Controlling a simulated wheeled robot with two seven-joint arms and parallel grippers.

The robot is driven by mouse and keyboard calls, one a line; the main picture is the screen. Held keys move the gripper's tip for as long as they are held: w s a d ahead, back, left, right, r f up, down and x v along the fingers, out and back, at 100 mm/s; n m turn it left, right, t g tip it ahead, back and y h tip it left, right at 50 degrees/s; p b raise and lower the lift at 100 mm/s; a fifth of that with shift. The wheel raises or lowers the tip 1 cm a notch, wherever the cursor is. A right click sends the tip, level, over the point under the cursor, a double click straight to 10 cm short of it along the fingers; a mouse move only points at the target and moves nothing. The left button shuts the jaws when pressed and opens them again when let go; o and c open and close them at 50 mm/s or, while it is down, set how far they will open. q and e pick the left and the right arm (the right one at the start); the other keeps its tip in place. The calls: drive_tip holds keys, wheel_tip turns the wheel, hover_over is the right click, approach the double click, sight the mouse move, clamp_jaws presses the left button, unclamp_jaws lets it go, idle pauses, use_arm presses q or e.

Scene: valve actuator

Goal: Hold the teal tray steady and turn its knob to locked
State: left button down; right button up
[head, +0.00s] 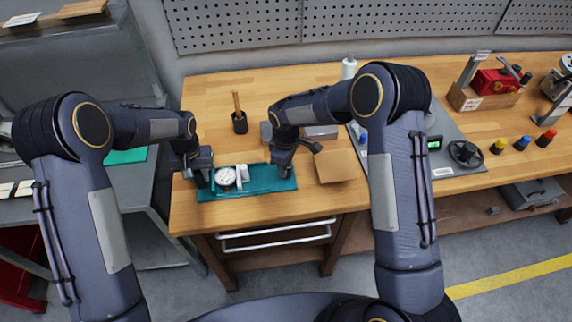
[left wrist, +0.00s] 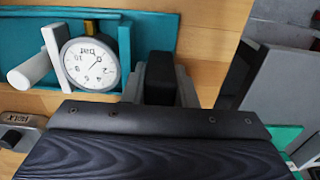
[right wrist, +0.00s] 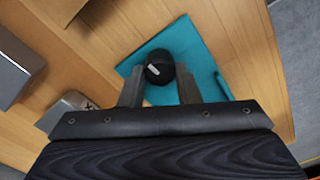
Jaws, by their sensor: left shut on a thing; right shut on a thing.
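The teal tray (head: 262,190) lies on the wooden bench near its front edge. A round white pressure gauge (head: 226,176) and a white cylindrical fitting (head: 242,172) sit on it. My left gripper (head: 203,181) is at the tray's left end. In the left wrist view it is shut on a dark upright block (left wrist: 160,72), apparently the tray's handle. My right gripper (head: 283,172) is over the tray's right part. In the right wrist view its fingers are shut on a black round knob (right wrist: 160,66) with a white mark. Lock markings are not readable.
A brown square block (head: 341,166) lies right of the tray. A grey panel (head: 452,160) with a dial lies further right. Bare bench surrounds the tray's front.

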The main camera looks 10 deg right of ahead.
use_arm(q)
drive_tip(key=shift+s+f, duration=0.25)
drive_tip(key=shift+f, duration=0.05)
use_arm(e)
drive_tip(key=shift+m, duration=0.5)
drive_tip(key=o, duration=1)
wheel_tip(320, 180, up, 12)
drive_tip(key=shift+r, duration=0.1)
